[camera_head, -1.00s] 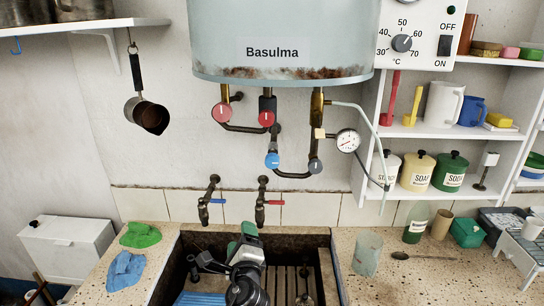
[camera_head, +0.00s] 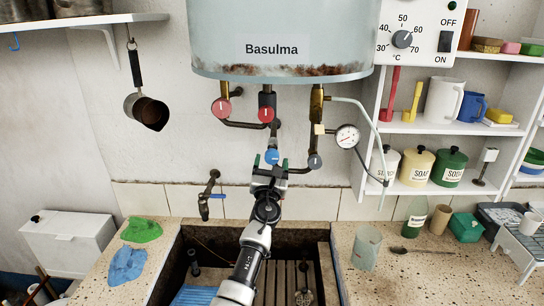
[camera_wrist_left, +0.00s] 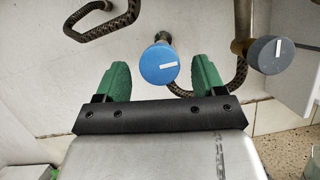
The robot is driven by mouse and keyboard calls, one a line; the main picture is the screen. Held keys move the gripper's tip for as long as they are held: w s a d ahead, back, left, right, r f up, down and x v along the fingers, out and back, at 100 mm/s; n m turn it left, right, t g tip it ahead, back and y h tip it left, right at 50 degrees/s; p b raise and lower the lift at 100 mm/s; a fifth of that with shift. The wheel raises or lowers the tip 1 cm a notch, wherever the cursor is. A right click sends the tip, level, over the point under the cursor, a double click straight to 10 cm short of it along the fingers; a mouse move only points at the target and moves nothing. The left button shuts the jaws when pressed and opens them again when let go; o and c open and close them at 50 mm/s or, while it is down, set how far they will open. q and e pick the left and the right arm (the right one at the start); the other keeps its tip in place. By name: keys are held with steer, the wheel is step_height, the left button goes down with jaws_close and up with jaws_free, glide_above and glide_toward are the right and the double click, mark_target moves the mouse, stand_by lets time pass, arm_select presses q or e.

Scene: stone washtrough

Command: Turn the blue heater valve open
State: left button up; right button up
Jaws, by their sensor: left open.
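The blue heater valve (camera_head: 272,157) is a round blue knob with a white mark, on the pipes under the Basulma heater (camera_head: 272,30). It also shows in the left wrist view (camera_wrist_left: 159,63). My left gripper (camera_head: 270,164) is open just below the knob. In the left wrist view its green fingertips (camera_wrist_left: 160,78) stand apart on either side of the blue knob, with no clear contact. The lower part of the valve's pipe is partly hidden by the gripper. My right gripper is not in view.
Two red valves (camera_head: 221,108) (camera_head: 266,115) sit above, and a grey valve (camera_head: 315,161) is close to the right. A gauge (camera_head: 347,137) hangs further right. A tap (camera_head: 210,197) stands at the left, above the stone trough (camera_head: 325,262).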

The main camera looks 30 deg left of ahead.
arm_select(q)
steer(key=shift+x, duration=1.25)
steer(key=shift+c, duration=0.5)
steer(key=c, duration=0.8)
steer(key=shift+c, duration=0.2)
